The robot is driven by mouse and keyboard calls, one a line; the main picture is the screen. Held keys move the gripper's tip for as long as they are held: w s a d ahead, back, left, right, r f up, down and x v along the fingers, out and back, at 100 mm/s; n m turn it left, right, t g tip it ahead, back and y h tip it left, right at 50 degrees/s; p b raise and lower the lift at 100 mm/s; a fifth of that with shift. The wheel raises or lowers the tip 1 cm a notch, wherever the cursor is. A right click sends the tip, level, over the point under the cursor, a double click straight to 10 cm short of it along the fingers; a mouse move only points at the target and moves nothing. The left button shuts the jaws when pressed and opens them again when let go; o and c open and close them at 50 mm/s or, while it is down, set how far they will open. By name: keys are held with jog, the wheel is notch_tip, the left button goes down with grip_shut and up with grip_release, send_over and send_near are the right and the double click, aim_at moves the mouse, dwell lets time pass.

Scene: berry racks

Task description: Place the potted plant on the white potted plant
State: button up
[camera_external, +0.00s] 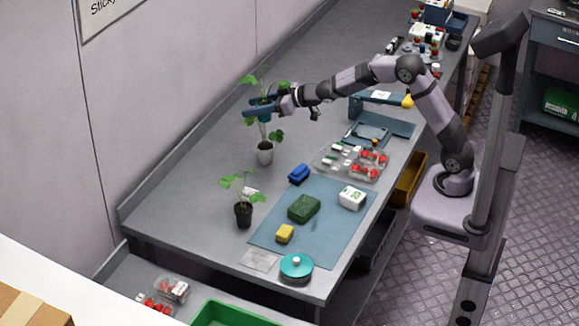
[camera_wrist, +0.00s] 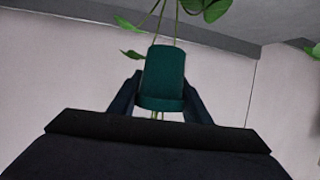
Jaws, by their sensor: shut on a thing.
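My gripper (camera_external: 258,109) is shut on a teal pot (camera_wrist: 162,80) with a green leafy plant. In the external view this potted plant (camera_external: 262,102) is held upright above the table, its leaves rising above the fingers. In the wrist view the pot sits between the two dark fingers, with stems and leaves at the top edge.
A dark potted plant (camera_external: 243,214) stands nearer the front. A blue mat (camera_external: 325,222) bears a green sponge (camera_external: 304,208), a yellow block (camera_external: 285,233) and a white box (camera_external: 352,197). A blue block (camera_external: 299,174) and clear berry packs (camera_external: 368,165) lie nearby. The table's left side is mostly clear.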

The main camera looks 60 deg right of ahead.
notch_tip(320, 180, down, 10)
dwell(0.8)
jog(key=shift+f, duration=0.2)
jog(key=o, duration=1)
jog(key=shift+o, duration=0.3)
jog(key=shift+r, duration=0.1)
jog(key=b+v, duration=0.3)
jog(key=v, duration=0.9)
